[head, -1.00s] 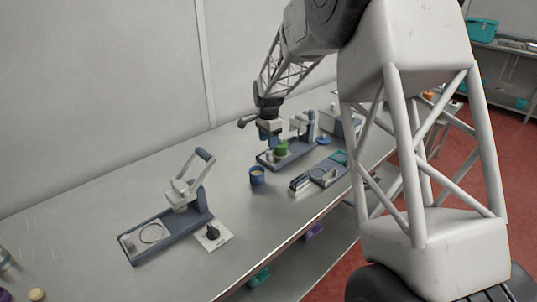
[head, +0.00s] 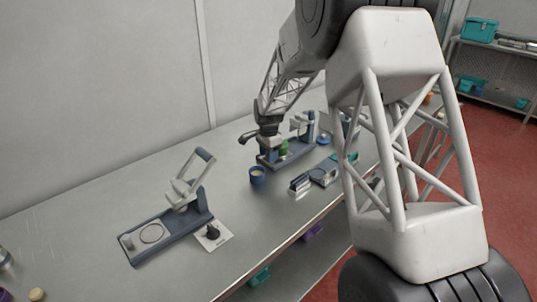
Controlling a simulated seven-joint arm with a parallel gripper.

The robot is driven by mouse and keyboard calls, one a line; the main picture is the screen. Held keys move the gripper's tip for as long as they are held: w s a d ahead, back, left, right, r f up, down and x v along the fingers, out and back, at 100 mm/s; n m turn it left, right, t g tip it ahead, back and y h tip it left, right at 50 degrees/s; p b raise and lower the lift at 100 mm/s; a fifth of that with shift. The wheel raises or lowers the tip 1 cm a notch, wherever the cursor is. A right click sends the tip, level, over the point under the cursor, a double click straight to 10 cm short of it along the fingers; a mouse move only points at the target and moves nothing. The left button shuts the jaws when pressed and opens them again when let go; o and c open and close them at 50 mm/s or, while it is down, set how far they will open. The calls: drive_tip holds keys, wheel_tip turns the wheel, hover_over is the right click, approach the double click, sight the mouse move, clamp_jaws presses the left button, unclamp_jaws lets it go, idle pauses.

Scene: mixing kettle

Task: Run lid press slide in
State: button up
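A lid press (head: 303,127), with a blue-grey base and a pale upright frame, stands at the back middle of the bench. My gripper (head: 271,146) points down at the left end of this press, just left of the green piece. It is small and dark here, so I cannot tell whether its fingers are open, shut or touching the press. The slide of the press is not clearly distinguishable behind my gripper.
A lever press (head: 187,193) and a knob on a white plate (head: 213,236) stand at left. Bare bench (head: 110,200) surrounds them.

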clamp_jaws()
drive_tip(key=shift+w+d, duration=2.45)
drive_tip(key=shift+o, duration=0.5)
unclamp_jaws()
drive_tip(key=shift+r, duration=3.9)
